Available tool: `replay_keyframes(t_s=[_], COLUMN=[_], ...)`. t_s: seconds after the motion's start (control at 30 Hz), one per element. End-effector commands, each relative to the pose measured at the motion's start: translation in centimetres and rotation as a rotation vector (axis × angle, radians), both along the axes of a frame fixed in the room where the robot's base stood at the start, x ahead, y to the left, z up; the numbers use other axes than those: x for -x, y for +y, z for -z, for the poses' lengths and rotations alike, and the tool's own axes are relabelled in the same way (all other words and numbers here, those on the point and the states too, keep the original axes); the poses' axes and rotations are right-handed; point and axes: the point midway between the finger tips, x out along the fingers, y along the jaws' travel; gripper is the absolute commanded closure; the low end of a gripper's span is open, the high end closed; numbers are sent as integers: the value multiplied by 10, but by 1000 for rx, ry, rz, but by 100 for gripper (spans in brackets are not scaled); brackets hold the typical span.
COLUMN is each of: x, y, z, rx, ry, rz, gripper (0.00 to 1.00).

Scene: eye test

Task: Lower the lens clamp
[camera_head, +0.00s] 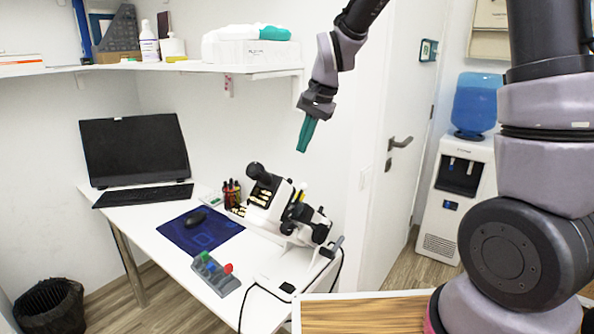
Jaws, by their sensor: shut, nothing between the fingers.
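A white and black lens-measuring device (265,213) stands on the white table, with a black eyepiece (257,171) at its upper left and black knobs (320,233) at its right. The lens clamp is too small to tell apart on the device, so I cannot see whether it is raised or lowered. My gripper (303,150) has teal fingers pointing down. The fingers are shut and empty, in the air above the device and apart from it.
A loaded shelf (275,72) hangs above. A water dispenser (450,210) stands right.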

Motion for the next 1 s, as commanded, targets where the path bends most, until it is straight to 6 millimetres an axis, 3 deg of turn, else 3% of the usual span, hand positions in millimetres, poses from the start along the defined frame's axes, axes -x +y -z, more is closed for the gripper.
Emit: replay_keyframes(t_s=[0.2,0.4,1.0], x=[-7,-12,-17], y=[13,21,22], z=[46,73,87], rx=[2,1,0], ry=[5,3,2], rz=[1,0,3], gripper=[100,100,100])
